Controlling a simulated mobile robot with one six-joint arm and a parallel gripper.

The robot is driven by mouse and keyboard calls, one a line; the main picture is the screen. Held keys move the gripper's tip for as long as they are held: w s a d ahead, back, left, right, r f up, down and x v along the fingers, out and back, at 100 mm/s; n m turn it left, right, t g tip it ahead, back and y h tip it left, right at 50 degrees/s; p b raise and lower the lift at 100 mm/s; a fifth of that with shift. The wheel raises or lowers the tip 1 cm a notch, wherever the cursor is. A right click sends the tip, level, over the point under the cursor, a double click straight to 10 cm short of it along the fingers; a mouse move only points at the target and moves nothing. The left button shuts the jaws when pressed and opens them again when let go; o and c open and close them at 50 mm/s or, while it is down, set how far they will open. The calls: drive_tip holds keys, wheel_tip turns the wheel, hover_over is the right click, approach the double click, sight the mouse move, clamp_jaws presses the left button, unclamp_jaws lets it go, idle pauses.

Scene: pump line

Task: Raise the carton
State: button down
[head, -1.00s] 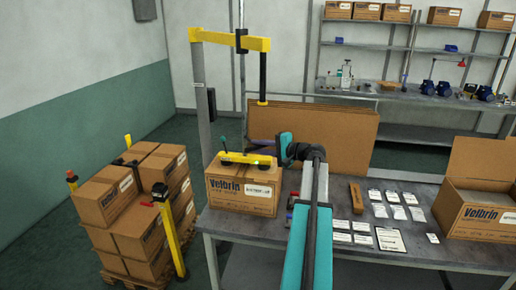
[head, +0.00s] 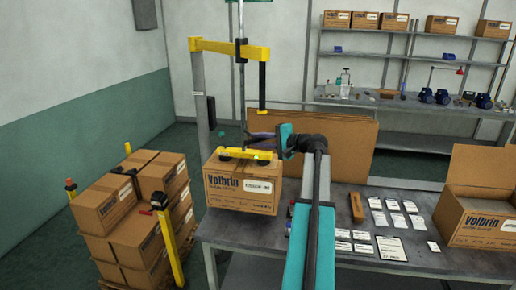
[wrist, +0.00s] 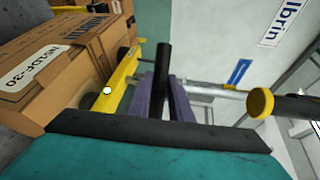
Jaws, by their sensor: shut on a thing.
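The carton (head: 241,190), brown with a white label, hangs level under the yellow lifter bar (head: 246,155), its underside a little above the workbench (head: 225,230). In the wrist view the carton (wrist: 75,62) is at the left, with dark pads between it and the yellow bar (wrist: 113,82). My gripper (head: 262,141) is just behind and above the bar. In the wrist view its purple fingers (wrist: 165,105) are shut around a black upright handle (wrist: 163,65) beside the bar. The handle is mostly hidden in the head view.
A yellow-armed post (head: 228,47) carries the lifter's rod. A pallet of stacked cartons (head: 130,215) stands at the left. An open carton (head: 485,225), labels and small bags lie on the right of the bench. Flat cardboard sheets (head: 340,145) stand behind it.

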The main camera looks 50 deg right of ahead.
drive_tip(key=c, duration=1.6)
unclamp_jaws()
drive_tip(key=shift+s+d, duration=0.1)
drive_tip(key=shift+s, duration=0.1)
drive_tip(key=shift+s+b, duration=0.4)
drive_tip(key=shift+s, duration=0.15)
drive_tip(key=b+v, duration=0.4)
drive_tip(key=v, duration=0.8)
drive_tip(key=shift+s+d+r, duration=0.1)
drive_tip(key=shift+s+r, duration=0.1)
